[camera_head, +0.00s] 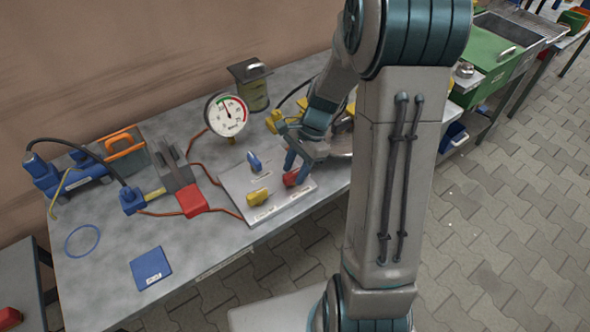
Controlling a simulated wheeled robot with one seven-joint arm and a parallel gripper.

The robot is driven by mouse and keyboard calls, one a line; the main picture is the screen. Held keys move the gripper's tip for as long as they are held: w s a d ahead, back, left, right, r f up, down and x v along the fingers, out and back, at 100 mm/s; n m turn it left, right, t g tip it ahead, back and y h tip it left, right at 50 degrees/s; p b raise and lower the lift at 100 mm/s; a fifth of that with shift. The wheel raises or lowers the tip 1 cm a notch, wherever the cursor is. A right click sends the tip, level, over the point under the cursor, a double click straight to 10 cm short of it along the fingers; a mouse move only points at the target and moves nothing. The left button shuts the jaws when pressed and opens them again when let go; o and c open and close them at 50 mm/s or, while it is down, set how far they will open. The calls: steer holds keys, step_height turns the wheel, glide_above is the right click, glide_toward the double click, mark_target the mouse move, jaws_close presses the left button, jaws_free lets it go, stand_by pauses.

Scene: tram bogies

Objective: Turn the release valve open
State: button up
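A light grey valve panel (236,185) lies on the workbench with three coloured handles. A blue handle (254,162) is at the back, a yellow handle (258,197) at the front left and a red handle (290,179) at the right. Small labels sit by the handles, but I cannot read them, so I cannot tell which is the release valve. My gripper (296,174) points down at the red handle. Its two blue fingers stand apart with their tips at the red handle, partly covering it. I cannot tell whether they touch it.
A round pressure gauge (227,115) stands behind the panel, with a dark green canister (253,90) beside it. Red hoses run to the panel from the left. A red-ended tool (192,200), blue pump parts and a blue booklet (151,268) lie left. The bench's front left is mostly clear.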

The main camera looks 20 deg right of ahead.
steer(key=shift+a+f, duration=0.15)
steer(key=shift+f, duration=0.15)
jaws_close()
